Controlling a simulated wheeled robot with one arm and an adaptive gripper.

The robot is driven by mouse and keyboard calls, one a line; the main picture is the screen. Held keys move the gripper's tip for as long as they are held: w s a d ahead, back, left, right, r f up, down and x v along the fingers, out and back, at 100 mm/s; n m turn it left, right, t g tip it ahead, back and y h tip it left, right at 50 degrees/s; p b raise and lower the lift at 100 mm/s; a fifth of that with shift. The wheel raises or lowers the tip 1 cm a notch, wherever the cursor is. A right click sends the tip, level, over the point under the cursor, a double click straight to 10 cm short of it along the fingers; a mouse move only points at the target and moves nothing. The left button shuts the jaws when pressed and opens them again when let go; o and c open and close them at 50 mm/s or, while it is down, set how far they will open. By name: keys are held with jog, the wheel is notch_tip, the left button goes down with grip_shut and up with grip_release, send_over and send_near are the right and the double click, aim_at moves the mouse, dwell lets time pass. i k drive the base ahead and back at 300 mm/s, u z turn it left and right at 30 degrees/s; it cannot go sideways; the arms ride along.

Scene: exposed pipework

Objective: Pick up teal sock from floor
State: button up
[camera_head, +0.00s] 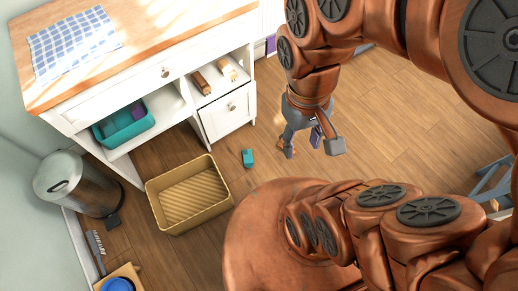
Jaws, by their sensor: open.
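A small teal item (248,158), which looks like the teal sock, lies on the wooden floor to the right of the wicker basket. My gripper (287,151) hangs down from my copper-coloured arm, to the right of the teal item and apart from it. Its jaws are open, and I see nothing held between them. The fingertips are small in this view, so their height above the floor is hard to judge.
An empty wicker basket (190,194) stands left of the teal item. Behind are a white cabinet (226,118) and a teal bin (124,127) on its shelf. A metal trash can (84,187) stands far left. Floor around the teal item is clear.

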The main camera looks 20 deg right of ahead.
aim_at(247, 154)
jog(key=u, duration=3.55)
jog(key=k, duration=1.15)
jog(key=z, duration=1.25)
